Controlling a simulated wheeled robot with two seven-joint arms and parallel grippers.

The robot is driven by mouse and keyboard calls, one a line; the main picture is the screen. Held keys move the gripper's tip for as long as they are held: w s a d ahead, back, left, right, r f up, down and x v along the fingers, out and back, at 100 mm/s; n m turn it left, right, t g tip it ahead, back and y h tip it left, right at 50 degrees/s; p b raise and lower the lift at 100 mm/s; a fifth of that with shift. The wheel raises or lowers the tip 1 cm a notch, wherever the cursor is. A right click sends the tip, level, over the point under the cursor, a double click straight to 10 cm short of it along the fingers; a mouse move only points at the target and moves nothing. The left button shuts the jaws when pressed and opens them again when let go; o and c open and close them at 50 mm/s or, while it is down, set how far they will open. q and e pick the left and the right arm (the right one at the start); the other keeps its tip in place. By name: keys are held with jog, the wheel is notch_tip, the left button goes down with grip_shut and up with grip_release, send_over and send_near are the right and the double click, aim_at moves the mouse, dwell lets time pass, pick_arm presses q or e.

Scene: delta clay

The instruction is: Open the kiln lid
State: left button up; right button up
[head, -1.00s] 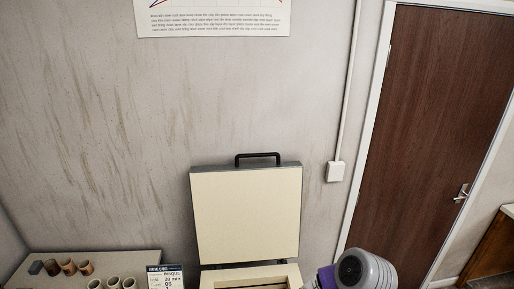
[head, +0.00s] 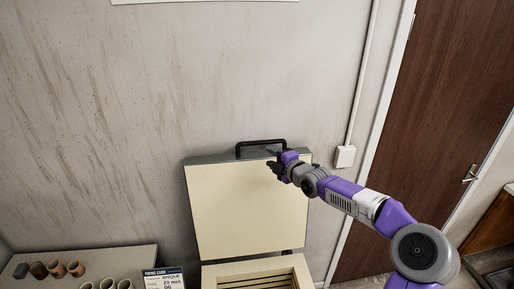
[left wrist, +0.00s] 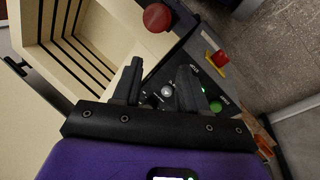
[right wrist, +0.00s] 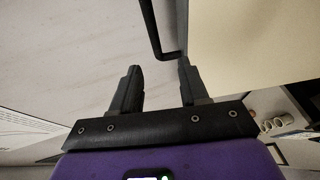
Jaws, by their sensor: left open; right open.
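The kiln lid (head: 235,215) stands raised, its cream inner face toward me, with a black handle (head: 262,144) on its top edge. Below it the kiln's opening (head: 255,266) shows grooved inner walls. My right gripper (head: 270,165) is open in front of the lid's upper right part, just below the handle. In the right wrist view its fingers (right wrist: 158,68) are apart, with the handle (right wrist: 158,35) just beyond them; I cannot tell whether they touch it. My left gripper (left wrist: 160,72) is open and empty above the kiln's control panel, outside the head view.
A table (head: 105,258) with several clay cups (head: 66,269) and a firing card (head: 164,280) stands at left. A red button (left wrist: 157,17) and a green button (left wrist: 216,106) lie near my left gripper. A wall switch box (head: 345,156) and a door (head: 440,130) are at right.

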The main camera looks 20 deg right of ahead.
pick_arm(q)
jog(key=shift+s+r, duration=0.1)
jog(key=shift+s, duration=0.25)
pick_arm(e)
jog(key=x, duration=0.6)
jog(key=shift+w, duration=0.25)
jog(key=shift+a+f, duration=0.1)
jog(key=shift+a, duration=0.05)
grip_shut()
dwell(0.8)
grip_release()
jog(key=shift+s, duration=0.1)
